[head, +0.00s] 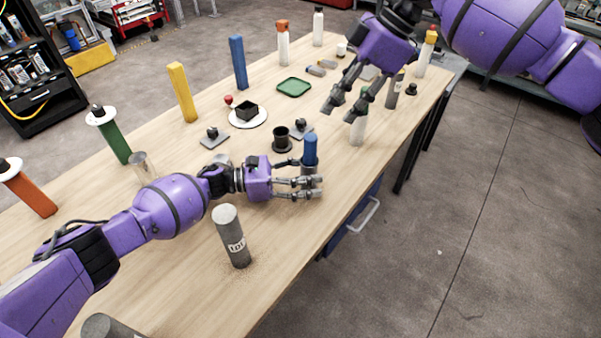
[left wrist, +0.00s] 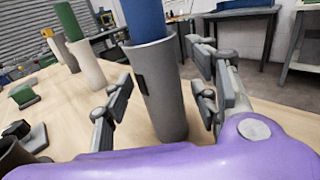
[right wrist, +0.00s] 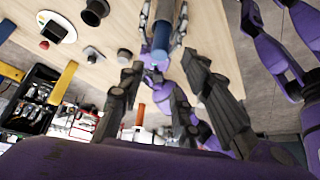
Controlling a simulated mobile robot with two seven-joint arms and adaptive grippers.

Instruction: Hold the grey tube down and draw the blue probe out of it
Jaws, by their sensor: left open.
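The grey tube (left wrist: 160,95) stands upright on the table between the spread fingers of my left gripper (left wrist: 165,100). Gaps show on both sides, so the fingers are not closed on it. The blue probe (head: 310,150) stands up out of the tube's top. In the head view my left gripper (head: 310,188) hides most of the tube. My right gripper (head: 343,110) is open and empty, raised above the table, up and right of the probe. The right wrist view shows the blue probe (right wrist: 163,35) beyond its parted fingers (right wrist: 165,85).
A black cup (head: 281,138) is left of the probe. A grey labelled cylinder (head: 231,238) stands near my left forearm. A green tray (head: 294,87) lies farther back. The table edge is close on the right.

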